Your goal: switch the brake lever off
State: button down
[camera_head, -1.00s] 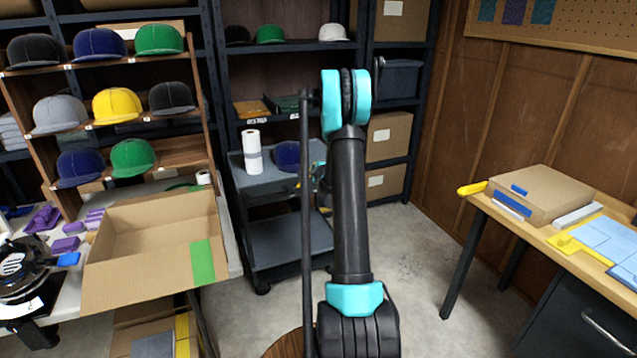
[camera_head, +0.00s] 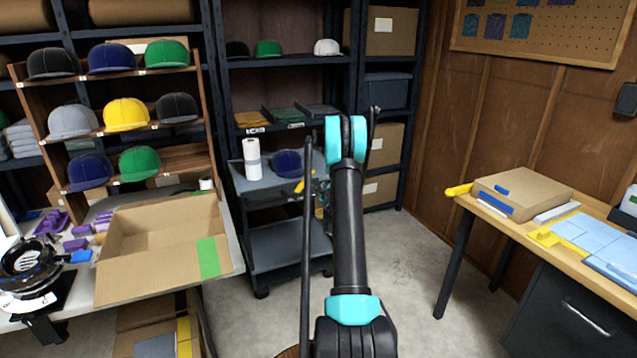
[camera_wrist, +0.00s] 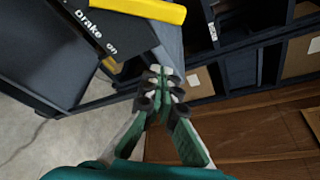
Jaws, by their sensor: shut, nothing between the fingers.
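In the wrist view, a yellow bar (camera_wrist: 146,9), which looks like the brake lever, runs along the top edge. Beside it is a dark panel (camera_wrist: 70,52) with white lettering that reads "brake on". A gap shows between the fingertips and the bar. In the head view, a small yellow part (camera_head: 306,181) shows at the right end of the grey cart (camera_head: 270,237), partly behind my arm. My arm hides most of the gripper there.
The cart carries a white roll (camera_head: 252,159) and a blue cap (camera_head: 288,163). An open cardboard box (camera_head: 150,270) on a table is at left, near a cap rack (camera_head: 125,92). A wooden desk (camera_head: 472,204) stands at right. Grey floor is clear between the cart and desk.

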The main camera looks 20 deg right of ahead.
aim_at(303, 183)
jog(key=x, duration=1)
jog(key=shift+a, duration=0.1)
jog(key=shift+s+a+r, duration=0.2)
jog(key=shift+a+r, duration=1.1)
jog(key=shift+a, duration=0.25)
jog(key=shift+r, duration=0.1)
